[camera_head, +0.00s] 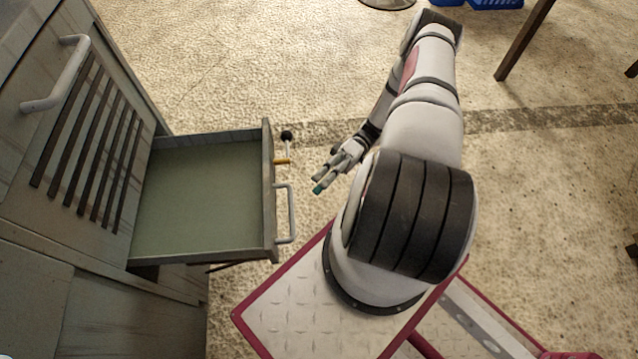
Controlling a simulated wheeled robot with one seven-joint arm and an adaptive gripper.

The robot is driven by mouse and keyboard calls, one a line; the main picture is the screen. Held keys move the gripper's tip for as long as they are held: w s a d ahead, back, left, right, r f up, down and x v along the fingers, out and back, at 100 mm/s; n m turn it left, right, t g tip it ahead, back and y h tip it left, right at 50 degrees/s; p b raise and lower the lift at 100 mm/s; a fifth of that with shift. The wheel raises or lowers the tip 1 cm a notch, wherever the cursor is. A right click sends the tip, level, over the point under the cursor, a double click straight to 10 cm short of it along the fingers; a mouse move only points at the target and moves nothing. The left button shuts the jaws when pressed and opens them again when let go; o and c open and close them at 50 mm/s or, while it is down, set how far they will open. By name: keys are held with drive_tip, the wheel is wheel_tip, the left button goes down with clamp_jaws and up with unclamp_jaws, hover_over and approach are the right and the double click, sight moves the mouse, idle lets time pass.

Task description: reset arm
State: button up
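My gripper (320,180) is at the end of my arm, which bends back toward the drawer side. It hangs in the air to the right of the open drawer, and a gap separates it from the drawer's handle. Its fingers look spread apart, with a teal patch at one tip. I see nothing clearly held between them.
A grey-green cabinet stands at left with its drawer (205,205) pulled out and empty. The drawer handle (290,213) faces right. A small black-topped item (287,136) is just beyond the drawer front. Blue crates (495,4) and a dark leg (524,42) are at upper right.

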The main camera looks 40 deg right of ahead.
idle(0.4)
drive_tip(key=w+r+g+h, duration=0.2)
drive_tip(key=w+r+h, duration=0.15)
drive_tip(key=r, duration=0.75)
drive_tip(key=w+r+g+h, duration=0.25)
drive_tip(key=r+h, duration=0.25)
drive_tip(key=r, duration=0.5)
drive_tip(key=s+a+r+h, duration=0.2)
drive_tip(key=a+r+h, duration=0.1)
drive_tip(key=r, duration=0.4)
drive_tip(key=s+a+r+h, duration=0.2)
drive_tip(key=r+h, duration=0.1)
drive_tip(key=r, duration=0.3)
drive_tip(key=s+a+r+m+t+h, duration=0.2)
drive_tip(key=s+a+r+t, duration=0.15)
drive_tip(key=s, duration=0.35)
drive_tip(key=s+a+r+m+t+h, duration=0.1)
drive_tip(key=s+a+r+t+h, duration=0.25)
drive_tip(key=s, duration=0.45)
wheel_tip(320, 180, up, 30)
drive_tip(key=d+t+p, duration=0.1)
drive_tip(key=t+p, duration=0.3)
drive_tip(key=p, duration=2.5)
drive_tip(key=shift+r+y, duration=0.15)
drive_tip(key=shift+y, duration=0.25)
